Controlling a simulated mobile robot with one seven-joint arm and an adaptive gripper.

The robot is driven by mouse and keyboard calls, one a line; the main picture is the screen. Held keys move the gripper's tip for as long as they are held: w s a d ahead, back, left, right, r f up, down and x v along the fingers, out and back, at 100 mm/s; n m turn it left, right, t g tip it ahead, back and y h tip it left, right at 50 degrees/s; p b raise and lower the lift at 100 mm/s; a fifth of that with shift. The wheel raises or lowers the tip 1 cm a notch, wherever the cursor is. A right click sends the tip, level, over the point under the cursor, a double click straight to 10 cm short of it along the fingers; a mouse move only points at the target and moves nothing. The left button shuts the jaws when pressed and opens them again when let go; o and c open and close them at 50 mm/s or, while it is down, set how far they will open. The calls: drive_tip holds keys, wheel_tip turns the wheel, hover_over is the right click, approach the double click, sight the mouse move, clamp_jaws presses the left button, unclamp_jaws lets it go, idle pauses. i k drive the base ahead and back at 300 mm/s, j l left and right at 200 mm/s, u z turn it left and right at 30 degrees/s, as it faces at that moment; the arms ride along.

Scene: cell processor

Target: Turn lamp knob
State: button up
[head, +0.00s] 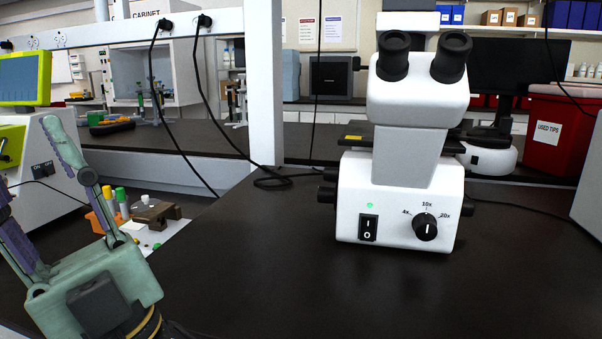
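A white microscope (400,185) with black eyepieces stands on the dark bench, right of centre. On the lower right of its front is a round black knob (425,227), with 4x, 10x and 20x printed around it. Its white mark points roughly up, near 10x. To the left of the knob are a black rocker switch (368,228) and a lit green light (370,205). My gripper (30,160) is at the lower left, far from the knob. Its fingers are spread apart with nothing seen between them. Part of one finger is cut off by the left edge.
The dark bench top (275,265) is clear between my gripper and the microscope. A white pillar (264,80) rises behind. A rack with coloured caps (120,205) stands behind my gripper. A red used-tips bin (558,130) is at the right. Black cables (272,182) lie at the back.

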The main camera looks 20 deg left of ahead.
sight(330, 174)
drive_tip(key=k+j+z, duration=0.15)
drive_tip(key=j, duration=0.4)
drive_tip(key=k+j+z, duration=0.15)
drive_tip(key=j, duration=0.4)
drive_tip(key=k+j+z, duration=0.1)
drive_tip(key=k+j, duration=0.15)
drive_tip(key=j, duration=0.25)
drive_tip(key=k+j+z, duration=0.15)
drive_tip(key=j, duration=0.3)
drive_tip(key=k+j+z, duration=0.15)
drive_tip(key=k+j, duration=0.2)
drive_tip(key=k+j+z, duration=0.15)
drive_tip(key=k+j, duration=0.15)
drive_tip(key=j, duration=0.25)
drive_tip(key=i, duration=0.5)
drive_tip(key=j, duration=0.1)
